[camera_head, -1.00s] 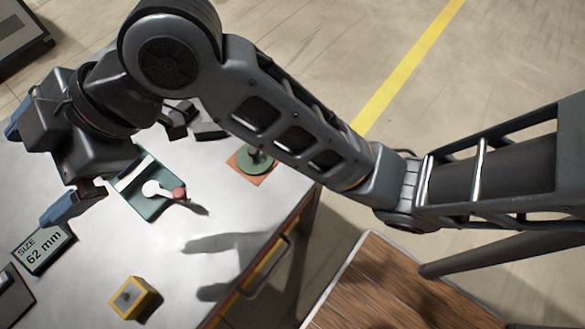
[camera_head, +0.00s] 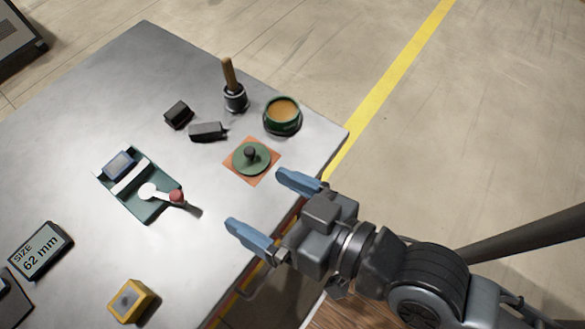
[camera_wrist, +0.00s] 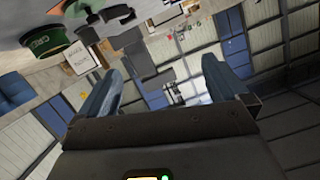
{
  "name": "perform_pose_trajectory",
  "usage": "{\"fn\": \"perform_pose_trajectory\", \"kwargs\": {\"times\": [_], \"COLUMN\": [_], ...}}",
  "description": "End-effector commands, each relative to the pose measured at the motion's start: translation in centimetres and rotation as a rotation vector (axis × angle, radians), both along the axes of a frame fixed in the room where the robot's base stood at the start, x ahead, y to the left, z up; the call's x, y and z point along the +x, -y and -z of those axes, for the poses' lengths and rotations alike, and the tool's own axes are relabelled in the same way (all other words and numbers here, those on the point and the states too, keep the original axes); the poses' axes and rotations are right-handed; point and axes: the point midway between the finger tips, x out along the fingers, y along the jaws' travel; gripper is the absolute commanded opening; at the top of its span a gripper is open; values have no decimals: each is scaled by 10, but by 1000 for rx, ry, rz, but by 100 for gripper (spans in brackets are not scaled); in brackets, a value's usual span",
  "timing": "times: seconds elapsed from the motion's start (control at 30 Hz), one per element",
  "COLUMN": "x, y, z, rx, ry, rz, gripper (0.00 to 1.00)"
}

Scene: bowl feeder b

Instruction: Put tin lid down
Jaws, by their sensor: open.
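The green tin lid (camera_head: 262,160) with a dark knob lies flat on an orange square mat (camera_head: 233,166) near the right edge of the metal table. The open green tin (camera_head: 283,126), with orange-brown contents, stands just behind it; a green tin also shows at the upper left of the wrist view (camera_wrist: 46,40). My gripper (camera_head: 262,203) is open and empty, in front of the lid by the table's front-right edge and apart from it. Its two blue fingers are spread in the wrist view (camera_wrist: 160,72).
A wooden-handled tool (camera_head: 234,98) stands left of the tin, near two dark blocks (camera_head: 178,114) (camera_head: 207,131). A size sign (camera_head: 40,250) and yellow block (camera_head: 132,301) lie toward the left front.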

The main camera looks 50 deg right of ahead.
Motion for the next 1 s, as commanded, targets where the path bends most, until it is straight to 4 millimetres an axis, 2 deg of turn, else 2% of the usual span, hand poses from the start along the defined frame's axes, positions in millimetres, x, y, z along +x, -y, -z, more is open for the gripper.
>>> {"fn": "perform_pose_trajectory", "kwargs": {"times": [0.03,0.2,0.3,0.4,0.53,1.0], "x": [-25,-86,-110,-123,-130,-130], "y": [12,55,72,82,87,87], "z": [5,2,-5,-11,-16,-16], "rx": [-29,-141,-196,-230,-250,-249], "ry": [-19,-27,-20,-13,-7,-6], "rz": [15,36,23,8,-1,0], "gripper": [100,100,100,100,100,100]}}
